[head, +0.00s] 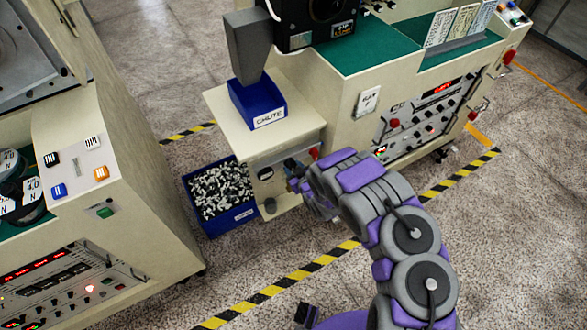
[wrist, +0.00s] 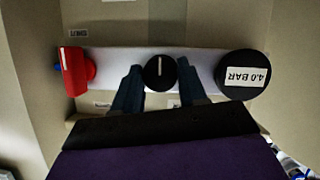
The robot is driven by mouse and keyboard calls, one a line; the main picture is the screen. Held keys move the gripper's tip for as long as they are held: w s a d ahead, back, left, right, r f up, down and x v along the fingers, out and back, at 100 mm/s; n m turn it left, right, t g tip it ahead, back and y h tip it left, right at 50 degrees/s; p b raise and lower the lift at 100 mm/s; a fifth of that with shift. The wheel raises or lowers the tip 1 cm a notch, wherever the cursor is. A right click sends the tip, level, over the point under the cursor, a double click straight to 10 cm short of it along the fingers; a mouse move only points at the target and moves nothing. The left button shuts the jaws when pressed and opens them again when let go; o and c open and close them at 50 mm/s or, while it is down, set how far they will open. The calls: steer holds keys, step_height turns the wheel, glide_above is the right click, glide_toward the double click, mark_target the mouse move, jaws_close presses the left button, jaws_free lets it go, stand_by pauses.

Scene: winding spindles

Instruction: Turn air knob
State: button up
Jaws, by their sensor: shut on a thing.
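The air knob (wrist: 159,73) is a round black knob with a white line, which points straight up and down in the wrist view. It sits on a pale panel strip (wrist: 112,58). My gripper (wrist: 160,78) has one dark finger on each side of the knob and is shut on it. In the head view my gripper (head: 292,168) is at the front of the beige cabinet (head: 222,123) below the chute, and it hides the knob there. A black gauge marked 4.0 BAR (wrist: 242,74) is right of the knob in the wrist view, upside down.
A red part (wrist: 75,71) sits left of the knob in the wrist view, close to the finger. A blue bin (head: 237,216) of small pieces stands on the floor beside the cabinet. Another machine (head: 140,195) stands at left. Yellow-black tape (head: 300,285) crosses the open floor.

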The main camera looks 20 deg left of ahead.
steer(key=shift+p, duration=0.6)
steer(key=shift+w+d+r+m+y+p, duration=0.1)
steer(key=shift+r+m+y+p, duration=0.2)
steer(key=shift+m+p, duration=0.45)
steer(key=shift+m+g+p, duration=0.35)
steer(key=shift+g+p, duration=0.15)
steer(key=shift+p, duration=0.65)
steer(key=shift+w+d+f+m+g+y+p, duration=0.15)
steer(key=shift+m+g+y+p, duration=0.25)
steer(key=shift+m+y+p, duration=0.35)
steer(key=shift+f+m+g, duration=0.2)
steer(key=shift+m+g, duration=0.1)
steer(key=shift+m, duration=0.25)
steer(key=shift+m+g+y, duration=0.3)
steer(key=shift+m+y, duration=0.15)
steer(key=shift+m, duration=0.15)
steer(key=o, duration=1.1)
steer(key=shift+c, duration=0.2)
